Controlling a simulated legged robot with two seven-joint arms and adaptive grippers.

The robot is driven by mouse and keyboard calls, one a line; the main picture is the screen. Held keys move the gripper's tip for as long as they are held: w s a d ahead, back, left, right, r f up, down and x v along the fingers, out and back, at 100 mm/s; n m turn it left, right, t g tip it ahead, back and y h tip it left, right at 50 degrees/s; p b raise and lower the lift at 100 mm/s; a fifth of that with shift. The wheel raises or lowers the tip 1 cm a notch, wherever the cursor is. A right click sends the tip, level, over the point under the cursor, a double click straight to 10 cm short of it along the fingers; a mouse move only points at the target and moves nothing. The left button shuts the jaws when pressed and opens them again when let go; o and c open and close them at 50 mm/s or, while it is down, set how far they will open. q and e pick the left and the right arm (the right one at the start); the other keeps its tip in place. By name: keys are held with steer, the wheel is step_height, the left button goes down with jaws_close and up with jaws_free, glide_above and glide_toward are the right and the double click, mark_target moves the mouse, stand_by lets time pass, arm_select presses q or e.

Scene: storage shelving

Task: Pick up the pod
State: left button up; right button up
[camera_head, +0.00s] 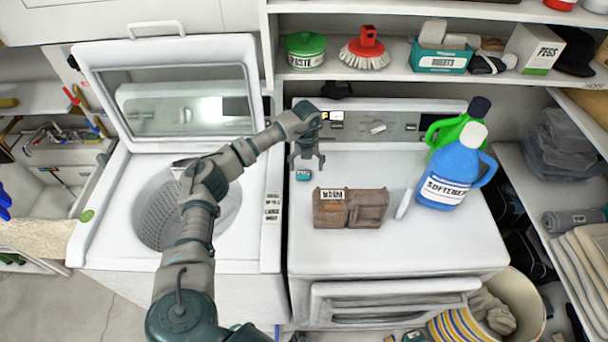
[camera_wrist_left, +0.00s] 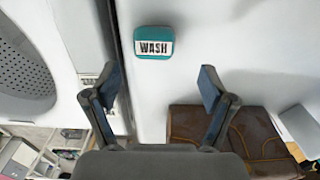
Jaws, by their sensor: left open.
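The pod is a small teal, rounded block with a white label reading WASH. In the head view the pod (camera_head: 303,176) lies on the white top of the dryer-like machine, near its left edge. My left gripper (camera_head: 306,162) is open and empty just behind and above it, pointing down. In the left wrist view the pod (camera_wrist_left: 154,42) lies beyond the two spread fingers (camera_wrist_left: 159,80), roughly centred between them and apart from both. My right gripper does not show.
A brown leather-like item (camera_head: 350,208) lies close by to the right. A blue softener jug (camera_head: 449,172) and a green jug (camera_head: 460,127) stand farther right. The open washer (camera_head: 100,230) is left. A shelf (camera_head: 400,75) with a paste tub and brush overhangs the back.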

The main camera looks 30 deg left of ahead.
mark_target(304, 179)
arm_select(q)
steer(key=f, duration=0.4)
steer(key=shift+s+a+f+p, duration=0.15)
steer(key=shift+a+f+p, duration=0.1)
steer(key=shift+a+p, duration=0.15)
steer(key=shift+a+f, duration=0.15)
steer(key=shift+f, duration=0.3)
steer(key=shift+d+r, duration=0.1)
steer(key=shift+d, duration=0.1)
steer(key=c, duration=1)
